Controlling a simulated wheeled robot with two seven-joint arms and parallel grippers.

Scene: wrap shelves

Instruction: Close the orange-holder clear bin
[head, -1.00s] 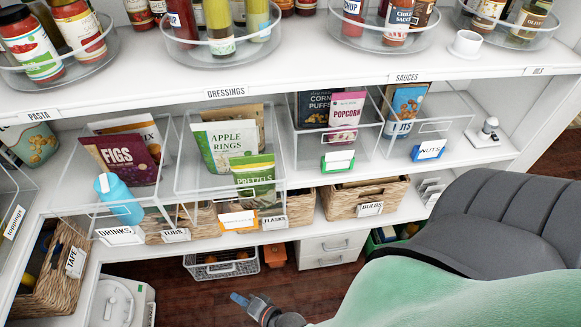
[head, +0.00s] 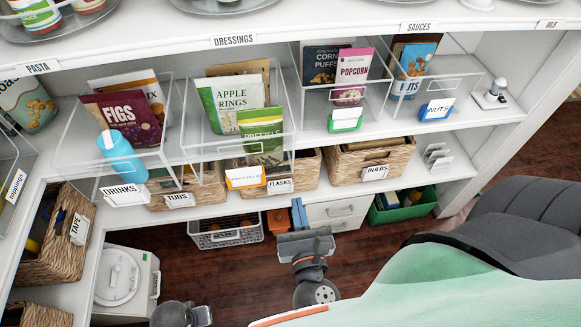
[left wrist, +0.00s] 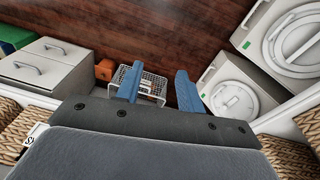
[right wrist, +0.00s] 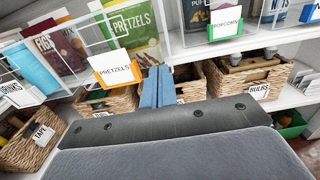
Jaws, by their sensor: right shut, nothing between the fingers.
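The orange-holder clear bin (head: 195,150) is pulled out past the shelf edge in the head view. It holds apple rings and pretzels bags, and its orange label holder (head: 245,177) is on the front. In the right wrist view the orange holder (right wrist: 117,69) reads PRETZELS. My right gripper (head: 298,206) is shut and empty, below and right of the orange holder, apart from it as far as I can tell. Its fingertips show in the right wrist view (right wrist: 157,72). My left gripper (left wrist: 158,78) is open and empty over the floor.
A clear bin with a DRINKS label (head: 124,195) also sticks out at left. Bins with green (head: 345,119) and blue holders (head: 436,109) stand at right. Woven baskets (head: 372,160) sit beneath. A wire basket (head: 226,231) and drawers (head: 336,213) are on the floor level.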

